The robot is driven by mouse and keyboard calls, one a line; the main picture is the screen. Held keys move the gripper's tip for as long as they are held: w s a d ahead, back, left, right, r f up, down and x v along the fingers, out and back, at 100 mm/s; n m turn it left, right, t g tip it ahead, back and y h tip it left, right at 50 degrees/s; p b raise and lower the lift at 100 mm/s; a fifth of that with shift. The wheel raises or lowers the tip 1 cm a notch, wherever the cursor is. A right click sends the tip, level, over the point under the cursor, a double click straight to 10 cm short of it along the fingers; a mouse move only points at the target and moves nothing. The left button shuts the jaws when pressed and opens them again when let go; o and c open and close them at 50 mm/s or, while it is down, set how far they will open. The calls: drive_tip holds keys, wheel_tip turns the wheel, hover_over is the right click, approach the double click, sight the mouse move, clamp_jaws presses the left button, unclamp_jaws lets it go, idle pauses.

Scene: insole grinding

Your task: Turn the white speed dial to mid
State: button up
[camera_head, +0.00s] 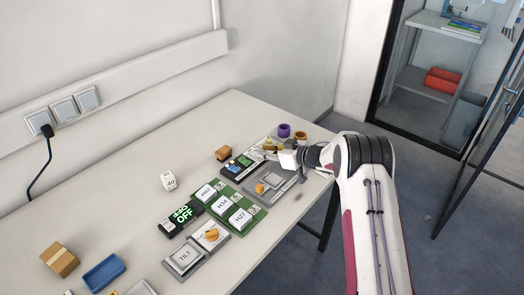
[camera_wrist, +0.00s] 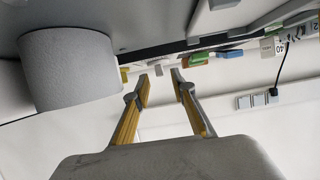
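My gripper (camera_head: 268,153) is level over the far right end of the table, by the grey unit with coloured parts. In the wrist view, its two fingers (camera_wrist: 161,84) are spread, with nothing between them. A large pale round cylinder (camera_wrist: 70,68) stands close at the left of the wrist view, against a dark grey surface; I cannot tell for sure whether it is the white speed dial. In the head view I cannot pick out the dial, and my gripper covers part of that area. A black display (camera_head: 181,216) shows green text reading "OFF".
The table (camera_head: 130,190) holds a green board (camera_head: 248,226) with white labelled blocks, a grey plate (camera_head: 287,188), a white cube (camera_head: 169,181), a blue tray (camera_head: 103,272) and a cardboard box (camera_head: 60,259). A purple ring (camera_head: 284,130) stands near the far edge.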

drive_tip(key=shift+v, duration=5)
drive_tip(key=shift+r, duration=0.1)
